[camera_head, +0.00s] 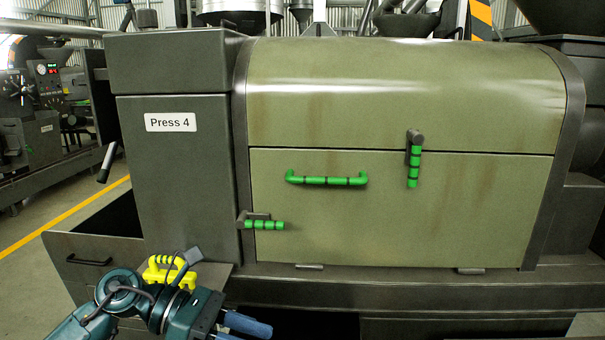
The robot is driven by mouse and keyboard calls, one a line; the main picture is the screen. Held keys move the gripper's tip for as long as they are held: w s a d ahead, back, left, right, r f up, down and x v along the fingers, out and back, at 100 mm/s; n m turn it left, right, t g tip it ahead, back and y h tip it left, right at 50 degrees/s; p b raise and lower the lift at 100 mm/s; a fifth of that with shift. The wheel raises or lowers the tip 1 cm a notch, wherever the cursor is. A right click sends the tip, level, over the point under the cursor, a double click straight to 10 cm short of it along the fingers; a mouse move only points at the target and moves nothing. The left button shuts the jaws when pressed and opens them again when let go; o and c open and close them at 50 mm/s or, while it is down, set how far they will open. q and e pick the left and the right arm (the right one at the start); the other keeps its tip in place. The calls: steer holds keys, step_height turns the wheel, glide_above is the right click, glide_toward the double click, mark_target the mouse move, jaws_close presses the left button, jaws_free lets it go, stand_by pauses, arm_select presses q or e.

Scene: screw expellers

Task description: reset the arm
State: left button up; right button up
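My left arm comes in at the bottom left, in front of the press. Its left gripper (238,329) has two blue fingers at the bottom edge, with a narrow dark gap between them. The lower finger is partly cut off by the frame. I see nothing held between them. My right arm and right gripper are out of view.
The Press 4 machine (400,100) fills the view. Its closed olive door (400,230) has a green bar handle (327,180), an upright green latch (413,165) and a level green latch (265,224). A yellow object (170,272) sits behind my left arm, partly hidden. A black lever (106,163) sticks out left.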

arm_select(q)
steer(key=a+f+m+t+y, duration=0.3)
steer(key=f+m+t, duration=0.5)
steer(key=m, duration=0.8)
steer(key=a+f+m+t+y, duration=0.2)
steer(key=f+m+t+y, duration=0.3)
steer(key=m+t, duration=0.85)
steer(key=s+a+f+n+g+y, duration=0.2)
steer(key=s+f+n+g, duration=0.4)
steer(key=s+f+g, duration=0.4)
step_height(320, 180, down, 5)
steer(key=shift+s+r+y, duration=0.1)
steer(key=shift+s+y, duration=0.3)
steer(key=shift+s, duration=0.4)
